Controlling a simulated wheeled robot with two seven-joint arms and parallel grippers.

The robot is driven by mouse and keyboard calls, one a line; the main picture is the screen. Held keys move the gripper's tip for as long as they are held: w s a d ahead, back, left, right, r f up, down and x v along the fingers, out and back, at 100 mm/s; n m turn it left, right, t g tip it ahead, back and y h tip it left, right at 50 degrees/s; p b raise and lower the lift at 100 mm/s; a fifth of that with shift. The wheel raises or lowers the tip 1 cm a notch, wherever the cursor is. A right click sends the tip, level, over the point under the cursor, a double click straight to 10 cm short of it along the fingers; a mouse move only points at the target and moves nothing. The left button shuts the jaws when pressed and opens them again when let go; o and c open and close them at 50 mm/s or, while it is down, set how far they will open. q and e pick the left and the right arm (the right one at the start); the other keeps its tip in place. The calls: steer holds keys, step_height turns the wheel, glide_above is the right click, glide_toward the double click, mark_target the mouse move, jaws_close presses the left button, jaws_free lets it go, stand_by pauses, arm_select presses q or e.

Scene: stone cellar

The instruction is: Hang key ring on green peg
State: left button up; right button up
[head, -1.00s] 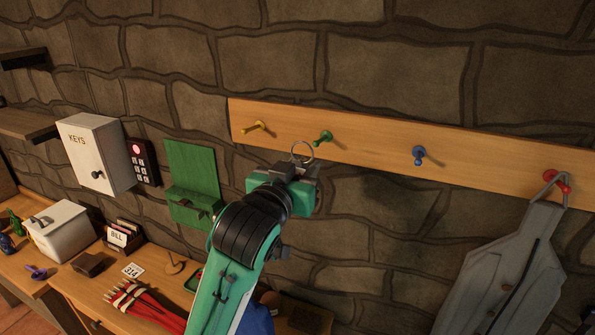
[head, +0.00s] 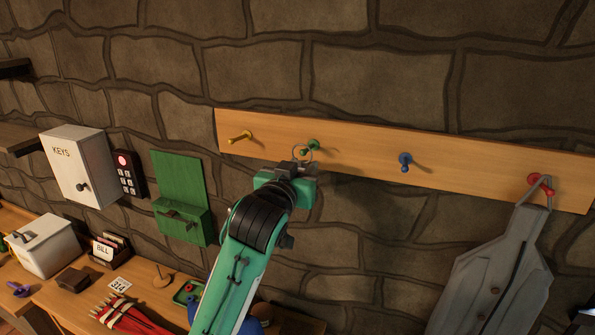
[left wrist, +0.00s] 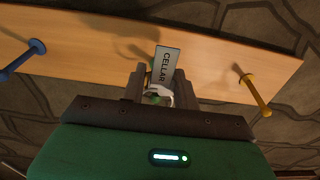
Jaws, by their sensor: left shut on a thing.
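The green peg (head: 313,146) sticks out of the wooden board, directly behind and beside the loop. In the head view the loop overlaps the peg; I cannot tell whether it is around it or in front of it. In the left wrist view a tag reading CELLAR (left wrist: 166,63) shows at the fingers (left wrist: 160,88), with a bit of green between them. My right gripper is not in view.
The wooden board (head: 360,155) also bears a yellow peg (head: 240,137), a blue peg (head: 405,161) and a red peg (head: 541,183) with a grey apron-like thing (head: 490,275) hanging from it. A green wall holder (head: 180,180) and a keys box (head: 72,165) are to the left.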

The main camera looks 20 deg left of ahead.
arm_select(q)
steer(key=shift+w+f, duration=0.15)
steer(key=shift+w, duration=0.6)
steer(key=shift+w+f, duration=0.1)
steer(key=shift+w, duration=0.6)
steer(key=shift+w+f, duration=0.35)
steer(key=shift+f, duration=0.1)
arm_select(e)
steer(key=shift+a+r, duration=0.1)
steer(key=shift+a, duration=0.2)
arm_select(q)
steer(key=shift+w, duration=0.1)
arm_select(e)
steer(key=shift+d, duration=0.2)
arm_select(q)
steer(key=o, duration=0.9)
steer(key=shift+o, duration=0.2)
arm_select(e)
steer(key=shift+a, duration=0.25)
